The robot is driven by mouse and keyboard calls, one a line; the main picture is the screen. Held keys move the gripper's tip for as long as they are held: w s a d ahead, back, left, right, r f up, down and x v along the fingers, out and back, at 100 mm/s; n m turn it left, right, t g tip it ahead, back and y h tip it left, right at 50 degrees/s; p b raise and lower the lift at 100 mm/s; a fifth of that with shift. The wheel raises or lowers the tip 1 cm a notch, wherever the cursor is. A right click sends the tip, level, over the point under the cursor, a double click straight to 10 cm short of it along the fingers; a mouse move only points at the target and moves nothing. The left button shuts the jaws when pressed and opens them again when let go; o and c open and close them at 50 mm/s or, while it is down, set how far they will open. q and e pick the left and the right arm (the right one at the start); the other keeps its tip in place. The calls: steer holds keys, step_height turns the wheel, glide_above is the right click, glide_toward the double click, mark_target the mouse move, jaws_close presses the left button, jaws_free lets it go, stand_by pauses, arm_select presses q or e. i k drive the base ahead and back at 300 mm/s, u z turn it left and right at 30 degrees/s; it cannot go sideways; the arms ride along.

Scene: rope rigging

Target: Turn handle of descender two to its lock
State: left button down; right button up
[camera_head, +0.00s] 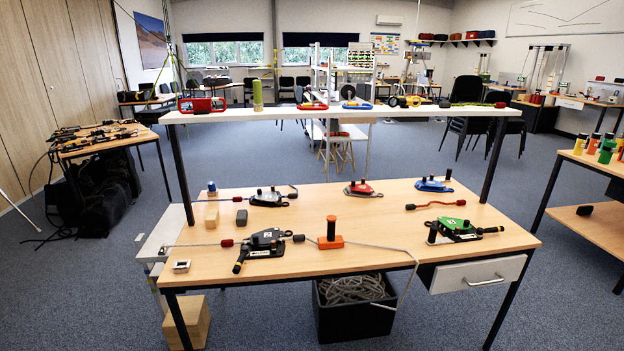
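Several descenders lie on the wooden table. A black descender (266,241) sits at the front left, with a black handle (240,262) pointing toward the front edge. A rope (370,246) lies along the table there, passing an orange block with an upright post (331,235). A green descender (456,229) sits at the front right, its black handle (489,230) pointing right. A dark descender (268,198), a red one (362,189) and a blue one (434,184) sit farther back. I cannot read which is number two. Neither of my grippers is in view.
A white shelf (345,115) on dark posts spans the table's rear. Small blocks (212,219) lie at the back left. A red cord (436,204) lies at the right. A black bin with rope (355,310) stands beneath the table. The table's middle is mostly clear.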

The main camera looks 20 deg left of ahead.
mark_target(238, 266)
steer(key=u, duration=1.15)
